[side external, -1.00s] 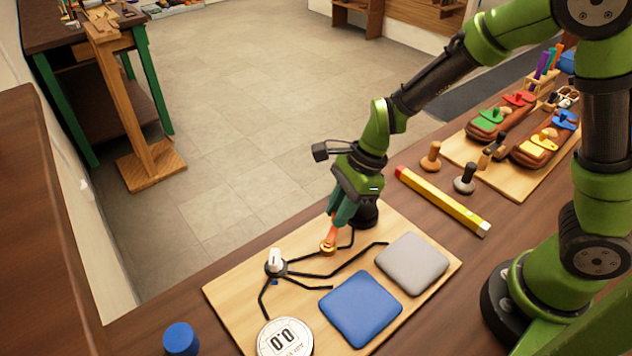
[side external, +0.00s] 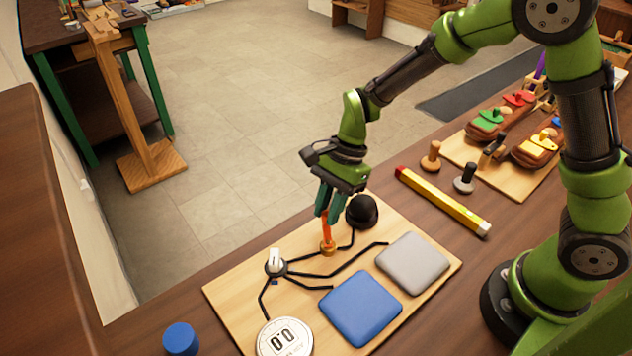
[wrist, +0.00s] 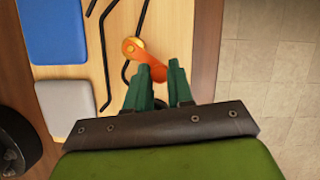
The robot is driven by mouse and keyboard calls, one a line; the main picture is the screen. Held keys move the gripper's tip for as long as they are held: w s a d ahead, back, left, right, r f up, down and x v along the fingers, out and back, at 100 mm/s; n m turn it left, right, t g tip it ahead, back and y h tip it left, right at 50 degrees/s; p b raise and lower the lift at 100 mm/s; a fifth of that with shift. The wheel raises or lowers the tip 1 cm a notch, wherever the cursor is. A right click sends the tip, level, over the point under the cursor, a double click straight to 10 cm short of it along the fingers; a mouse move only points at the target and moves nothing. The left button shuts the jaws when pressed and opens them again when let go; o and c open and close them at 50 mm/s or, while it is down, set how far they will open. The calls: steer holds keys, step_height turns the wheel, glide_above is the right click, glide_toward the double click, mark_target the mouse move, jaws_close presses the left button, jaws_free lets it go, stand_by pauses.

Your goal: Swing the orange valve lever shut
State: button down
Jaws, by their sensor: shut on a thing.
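The orange valve lever (side external: 326,228) rises from a brass valve body (side external: 327,248) on the light wooden board (side external: 225,292). My gripper (side external: 327,212) is above the valve, its teal fingers shut on the lever's upper end. In the wrist view the orange lever (wrist: 146,56) runs from the brass pivot (wrist: 134,44) down and right to between my fingertips (wrist: 157,72). The fingers hide the lever's outer end. Black tubes (side external: 345,238) run from the valve area across the board.
A black bulb (side external: 362,211) stands close right of my gripper. A white knob (side external: 275,262), blue pad (side external: 360,308), grey pad (side external: 412,263) and round gauge (side external: 284,338) are on the board. A yellow level (side external: 443,201) lies behind it on the bench.

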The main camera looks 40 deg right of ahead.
mark_target(313, 232)
steer(key=a+n, duration=0.1)
steer(key=n, duration=0.1)
steer(key=w+n+g, duration=0.1)
steer(key=n, duration=0.1)
steer(key=shift+a+g+h, duration=0.3)
steer(key=shift+a, duration=0.1)
steer(key=shift+w+a+n+g+h, duration=0.1)
steer(key=shift+a+n+g+h, duration=0.15)
steer(key=shift+n, duration=0.55)
steer(key=shift+w+a+n+g+h, duration=0.15)
steer(key=shift+a+n, duration=0.2)
steer(key=shift+n, duration=0.45)
steer(key=shift+s+a, duration=0.1)
steer(key=c, duration=1)
jaws_free()
steer(key=shift+r, duration=0.1)
steer(key=v, duration=1.6)
steer(key=shift+r, duration=0.35)
